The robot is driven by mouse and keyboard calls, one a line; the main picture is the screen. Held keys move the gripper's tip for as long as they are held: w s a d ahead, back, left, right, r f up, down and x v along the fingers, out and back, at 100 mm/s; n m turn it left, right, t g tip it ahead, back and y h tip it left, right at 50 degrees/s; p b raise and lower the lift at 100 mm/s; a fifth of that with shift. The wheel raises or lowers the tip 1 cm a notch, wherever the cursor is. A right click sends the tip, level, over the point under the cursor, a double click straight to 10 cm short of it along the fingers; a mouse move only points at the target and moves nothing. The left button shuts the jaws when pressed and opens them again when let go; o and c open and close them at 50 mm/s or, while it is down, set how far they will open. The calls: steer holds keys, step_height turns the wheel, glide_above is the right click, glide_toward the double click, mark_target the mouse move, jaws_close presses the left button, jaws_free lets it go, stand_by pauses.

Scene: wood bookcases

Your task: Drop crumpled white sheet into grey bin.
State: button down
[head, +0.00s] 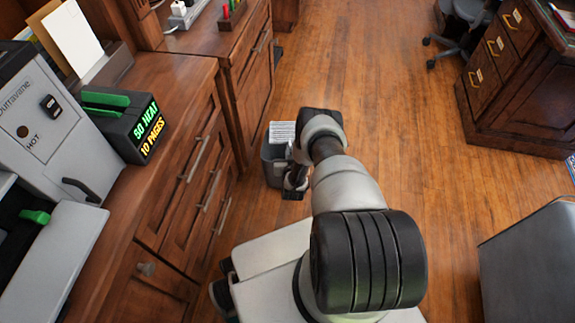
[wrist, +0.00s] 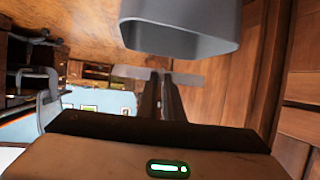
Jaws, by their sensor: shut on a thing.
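The grey bin (head: 271,165) stands on the floor against the cabinets in the head view. In the wrist view the bin (wrist: 180,38) is large at the top, apparently upside down in the picture. A white sheet (head: 283,131) with faint lines shows over the bin's far part; it looks flat rather than crumpled. In the wrist view the sheet (wrist: 190,78) is a thin pale strip, almost edge-on, at the fingertips. My gripper (wrist: 160,77) is shut on it. The sheet is close to the bin's rim; its exact height is unclear. My wrist partly hides the bin in the head view.
Wooden cabinets (head: 185,175) with long handles run along the left, close beside the bin. A desk (head: 515,95) stands at the far right, an office chair (head: 462,25) near it. A grey box-like unit (head: 530,265) is at lower right. The middle floor is clear.

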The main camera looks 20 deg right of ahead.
steer(key=shift+f, duration=0.15)
steer(key=c, duration=1.8)
jaws_free()
step_height(320, 180, up, 10)
steer(key=p, duration=0.4)
